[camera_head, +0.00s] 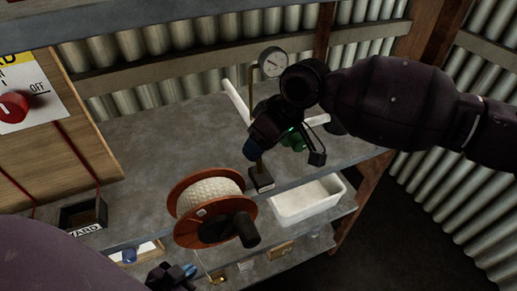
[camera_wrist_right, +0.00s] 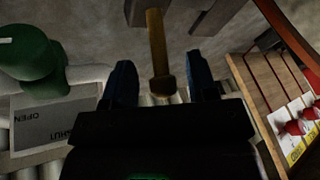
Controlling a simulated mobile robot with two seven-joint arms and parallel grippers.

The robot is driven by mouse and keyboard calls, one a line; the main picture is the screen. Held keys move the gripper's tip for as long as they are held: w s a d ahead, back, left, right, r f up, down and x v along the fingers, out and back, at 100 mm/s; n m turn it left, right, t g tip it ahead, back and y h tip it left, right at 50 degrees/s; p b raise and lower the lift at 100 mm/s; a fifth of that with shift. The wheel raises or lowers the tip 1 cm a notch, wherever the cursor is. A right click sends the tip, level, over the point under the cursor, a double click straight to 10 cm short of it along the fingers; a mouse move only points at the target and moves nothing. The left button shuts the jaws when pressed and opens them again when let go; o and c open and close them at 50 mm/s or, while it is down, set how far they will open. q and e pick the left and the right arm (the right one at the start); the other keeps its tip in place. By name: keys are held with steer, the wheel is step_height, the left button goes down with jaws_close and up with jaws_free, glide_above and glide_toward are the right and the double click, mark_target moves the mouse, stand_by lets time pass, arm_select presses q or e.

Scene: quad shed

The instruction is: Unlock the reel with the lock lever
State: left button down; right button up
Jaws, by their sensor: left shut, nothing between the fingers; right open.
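The reel (camera_head: 182,190) has orange flanges, pale rope wound on it and a black crank grip (camera_head: 246,229). It sits at the front edge of the metal bench. Behind it to the right stands a small black block (camera_head: 262,182) with a thin brass lever (camera_head: 259,167) rising from it. My right gripper (camera_head: 255,145) is over this lever. In the right wrist view, the brass lever (camera_wrist_right: 157,45) with its knobbed end lies between the open fingers (camera_wrist_right: 158,88), with gaps at both sides. My left gripper (camera_head: 172,274) is shut and empty, low before the bench.
A pressure gauge (camera_head: 273,62) stands behind my right gripper. A green valve handle (camera_wrist_right: 28,55) is close beside it. A board with a red knob (camera_head: 12,106) stands left. The bench middle is clear.

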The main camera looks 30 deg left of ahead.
steer(key=shift+x, duration=1)
steer(key=shift+c, duration=0.5)
jaws_close()
